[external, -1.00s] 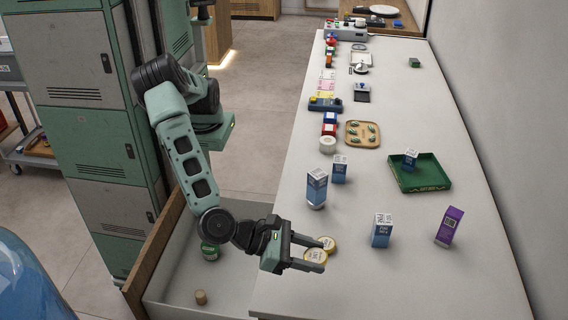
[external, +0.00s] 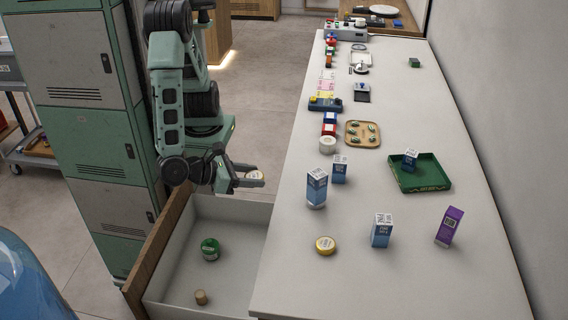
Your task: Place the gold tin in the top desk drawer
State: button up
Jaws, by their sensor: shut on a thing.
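My gripper (external: 250,180) is shut on a small round gold tin (external: 256,175) with a pale lid. It holds the tin in the air near the far end of the open drawer, off the counter's left edge. The open drawer (external: 232,209) has white inner walls and a wooden front. Inside it are a green-sided jar (external: 210,249) and a small cork-like stopper (external: 201,297). Another gold tin (external: 325,245) lies on the counter near its left edge.
The counter (external: 400,278) holds blue-and-white boxes (external: 317,187), a purple box (external: 449,226), a green tray (external: 420,184) with a small box in it, and a wooden tray (external: 362,134). Much of the drawer floor is bare.

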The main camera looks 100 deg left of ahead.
jog(key=s+a+r, duration=0.2)
jog(key=s+a, duration=0.2)
jog(key=a, duration=0.4)
notch_tip(320, 180, down, 33)
jog(key=shift+s+a+r, duration=0.1)
dwell(0.5)
jog(key=shift+f, duration=0.2)
jog(key=shift+f+b, duration=0.55)
jog(key=shift+b, duration=0.05)
jog(key=o, duration=1)
jog(key=shift+r, duration=0.1)
